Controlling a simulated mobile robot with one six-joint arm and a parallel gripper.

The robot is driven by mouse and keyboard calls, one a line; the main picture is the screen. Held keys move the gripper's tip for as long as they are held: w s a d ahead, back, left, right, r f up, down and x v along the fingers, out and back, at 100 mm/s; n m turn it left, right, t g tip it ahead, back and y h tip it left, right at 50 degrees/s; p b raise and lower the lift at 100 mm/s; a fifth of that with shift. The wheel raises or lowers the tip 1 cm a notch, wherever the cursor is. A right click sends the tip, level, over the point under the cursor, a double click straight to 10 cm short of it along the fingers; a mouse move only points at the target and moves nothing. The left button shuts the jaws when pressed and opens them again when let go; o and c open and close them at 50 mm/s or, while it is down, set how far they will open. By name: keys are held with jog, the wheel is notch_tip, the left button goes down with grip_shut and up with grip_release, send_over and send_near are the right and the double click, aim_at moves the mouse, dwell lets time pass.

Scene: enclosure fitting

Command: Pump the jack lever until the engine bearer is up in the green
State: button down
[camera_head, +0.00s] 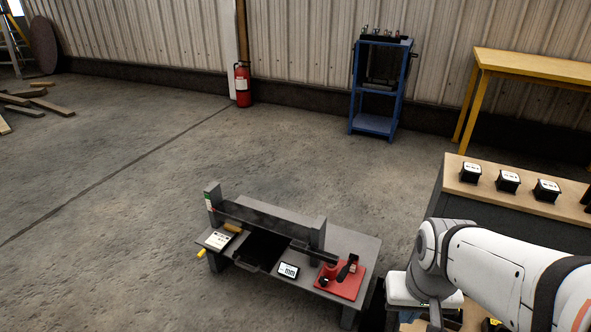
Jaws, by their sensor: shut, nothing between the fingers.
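A low dark grey stand (358,243) is on the floor at the lower middle. A red jack base (345,284) is at its right end, with a short red cylinder and a black lever (348,268) that leans up to the right. A long dark beam (262,217), likely the engine bearer, runs between two grey posts. My arm comes in from the right, beside the stand; my gripper is not visible.
A small display (288,270) and a white card (217,240) sit on the stand. A workbench (488,200) with several black boxes stands at right. Behind are a blue trolley (374,122), a yellow table (535,65) and a red extinguisher (242,85). Floor left of the stand is clear.

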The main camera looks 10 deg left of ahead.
notch_tip(320, 180, down, 8)
jog(key=b, duration=0.7)
jog(key=shift+r, duration=0.15)
notch_tip(320, 180, up, 13)
jog(key=p, duration=1.1)
dwell(0.5)
notch_tip(320, 180, down, 13)
jog(key=b, duration=1.1)
dwell(0.4)
notch_tip(320, 180, up, 13)
jog(key=p, duration=1.1)
dwell(0.5)
